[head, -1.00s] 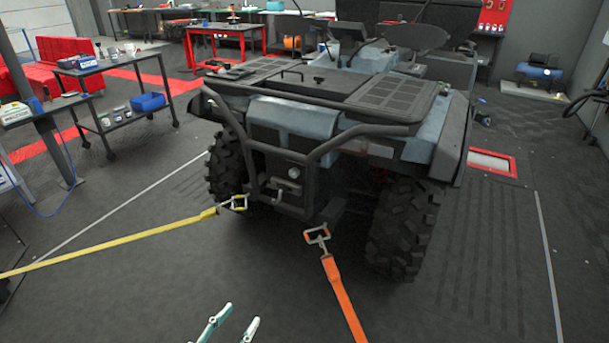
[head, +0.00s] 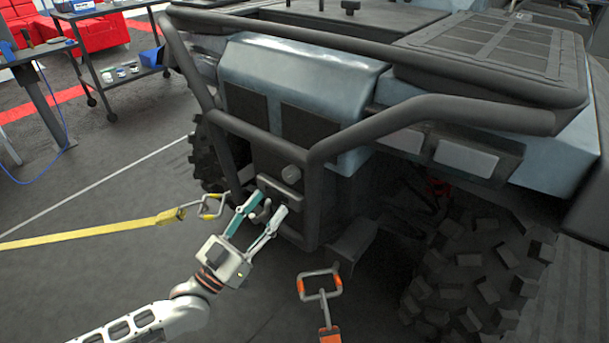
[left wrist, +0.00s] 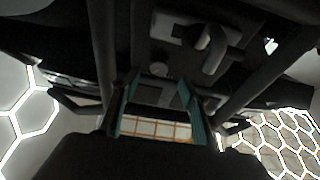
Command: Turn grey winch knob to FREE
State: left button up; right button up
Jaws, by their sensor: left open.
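The grey winch knob (head: 291,173) is a small round knob on the dark front panel of the vehicle (head: 300,70), inside the black tube bumper. Below it are a plate and a grey hook. My left gripper (head: 268,204) is open in front of the hook and plate, its fingertips below and left of the knob in the head view. In the left wrist view the knob (left wrist: 159,69) shows small beyond the gap between the teal fingers (left wrist: 158,84). Nothing shows between the fingers. Any marking at the knob is too small to read. My right gripper is not in view.
The black bumper tubes (head: 327,150) stand close beside the knob. A knobbly tyre (head: 485,270) stands at right. A trolley (head: 120,50) is behind at left.

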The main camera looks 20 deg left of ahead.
aim_at(288, 178)
pick_arm(q)
jog(key=shift+r+b+x, duration=0.15)
jog(key=shift+b+x, duration=0.1)
jog(key=shift+x, duration=1.7)
jog(key=shift+r+b+x, duration=0.1)
jog(key=shift+b+x, duration=0.15)
jog(key=shift+x, duration=1.65)
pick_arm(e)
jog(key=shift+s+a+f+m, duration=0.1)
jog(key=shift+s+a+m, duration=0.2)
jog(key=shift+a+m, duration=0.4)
pick_arm(q)
jog(key=shift+s, duration=0.1)
jog(key=c, duration=1.1)
